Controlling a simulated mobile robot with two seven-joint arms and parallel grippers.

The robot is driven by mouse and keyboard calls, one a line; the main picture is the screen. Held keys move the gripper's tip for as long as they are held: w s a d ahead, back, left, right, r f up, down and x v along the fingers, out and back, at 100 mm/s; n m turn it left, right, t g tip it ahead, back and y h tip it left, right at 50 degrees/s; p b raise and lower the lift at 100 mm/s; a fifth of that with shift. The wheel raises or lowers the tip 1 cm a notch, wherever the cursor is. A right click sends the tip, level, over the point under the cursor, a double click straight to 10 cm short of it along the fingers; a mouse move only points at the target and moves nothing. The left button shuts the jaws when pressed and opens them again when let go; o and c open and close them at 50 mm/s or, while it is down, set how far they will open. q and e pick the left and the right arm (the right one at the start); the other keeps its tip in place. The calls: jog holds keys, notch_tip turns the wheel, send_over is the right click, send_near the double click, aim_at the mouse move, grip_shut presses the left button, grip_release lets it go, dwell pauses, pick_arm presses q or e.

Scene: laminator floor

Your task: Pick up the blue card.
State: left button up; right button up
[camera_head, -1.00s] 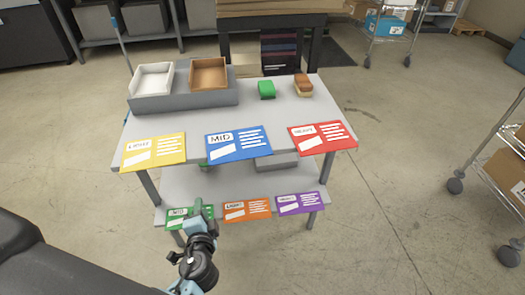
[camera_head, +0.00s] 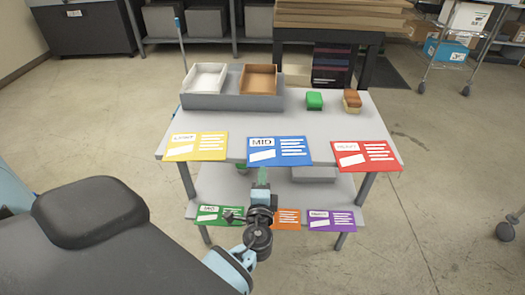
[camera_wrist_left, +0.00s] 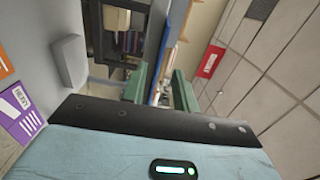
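The blue card (camera_head: 279,151), marked MID, hangs at the middle of the table's front edge between the yellow and red cards. My left gripper (camera_head: 263,174) is just below and in front of its lower edge in the head view, fingers pointing up toward it. In the left wrist view the two green fingers (camera_wrist_left: 159,85) stand apart. The blue card (camera_wrist_left: 161,72) shows there nearly edge-on, as a thin strip in line with the gap between them. I see no contact, and I cannot tell how far the card reaches between the fingers. My right gripper is out of view.
A yellow card (camera_head: 196,146) and a red card (camera_head: 366,156) flank it. Green (camera_head: 218,215), orange (camera_head: 287,218) and purple (camera_head: 331,220) cards hang on the lower shelf.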

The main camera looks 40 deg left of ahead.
aim_at(262, 151)
pick_arm(q)
jog(key=p+x, duration=0.1)
jog(key=x, duration=0.4)
jog(key=shift+c, duration=0.3)
grip_shut()
